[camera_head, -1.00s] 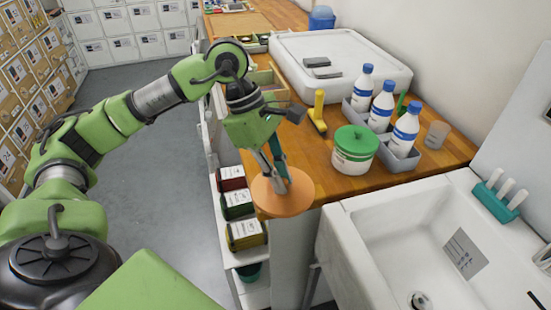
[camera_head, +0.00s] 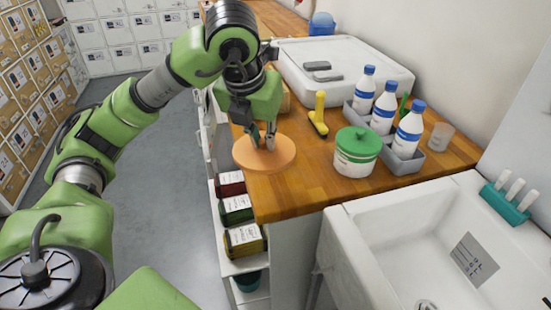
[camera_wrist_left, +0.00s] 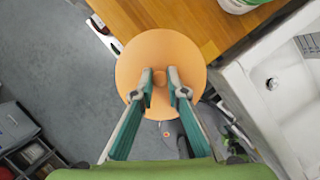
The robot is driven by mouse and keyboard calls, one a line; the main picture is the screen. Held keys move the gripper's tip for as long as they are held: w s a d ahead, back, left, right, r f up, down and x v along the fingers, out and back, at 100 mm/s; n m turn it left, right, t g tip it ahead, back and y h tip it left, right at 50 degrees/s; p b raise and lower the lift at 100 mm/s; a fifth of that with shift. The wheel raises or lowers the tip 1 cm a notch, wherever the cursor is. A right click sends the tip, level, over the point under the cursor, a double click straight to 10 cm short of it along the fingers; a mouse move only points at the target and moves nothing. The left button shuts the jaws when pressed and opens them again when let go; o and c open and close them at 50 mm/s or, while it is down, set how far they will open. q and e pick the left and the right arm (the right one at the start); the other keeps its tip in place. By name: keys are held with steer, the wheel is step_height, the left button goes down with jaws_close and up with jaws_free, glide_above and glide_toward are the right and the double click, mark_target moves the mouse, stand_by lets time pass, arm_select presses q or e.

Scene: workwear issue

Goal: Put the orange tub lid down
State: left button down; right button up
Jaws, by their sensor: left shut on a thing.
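The orange tub lid (camera_head: 278,158) is a flat round disc with a small knob. My left gripper (camera_head: 263,140) points down and is shut on the knob. In the left wrist view the fingertips (camera_wrist_left: 160,88) pinch the knob at the middle of the lid (camera_wrist_left: 160,58). The lid looks level and overlaps the left edge of the wooden counter (camera_head: 300,195), with part of it out over the floor side. Whether it touches the counter I cannot tell. My right gripper is not in view.
A white tub with a green lid (camera_head: 355,160) stands right of the orange lid. A white sink (camera_head: 400,235) is at front right. Counter between lid and tub is clear.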

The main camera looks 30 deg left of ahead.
arm_select(q)
steer(key=shift+w+a+f, duration=0.2)
steer(key=shift+w+f, duration=0.05)
steer(key=shift+w, duration=0.15)
steer(key=w+a+f, duration=0.1)
steer(key=w+f, duration=0.1)
steer(key=w, duration=0.1)
steer(key=w+a+f, duration=0.2)
steer(key=w+f, duration=0.1)
steer(key=w, duration=0.1)
steer(key=w+a+f+p, duration=0.1)
steer(key=w+f, duration=0.2)
steer(key=w, duration=0.1)
steer(key=shift+a, duration=0.4)
steer(key=shift+w+f, duration=0.15)
steer(key=shift+f, duration=0.1)
steer(key=p+x, duration=0.1)
steer(key=x, duration=0.2)
steer(key=shift+f, duration=0.1)
steer(key=shift+a+f, duration=0.1)
steer(key=shift+f, duration=0.4)
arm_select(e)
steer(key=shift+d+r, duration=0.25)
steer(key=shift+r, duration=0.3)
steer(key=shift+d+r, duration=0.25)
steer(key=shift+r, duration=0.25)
arm_select(q)
steer(key=shift+f, duration=0.1)
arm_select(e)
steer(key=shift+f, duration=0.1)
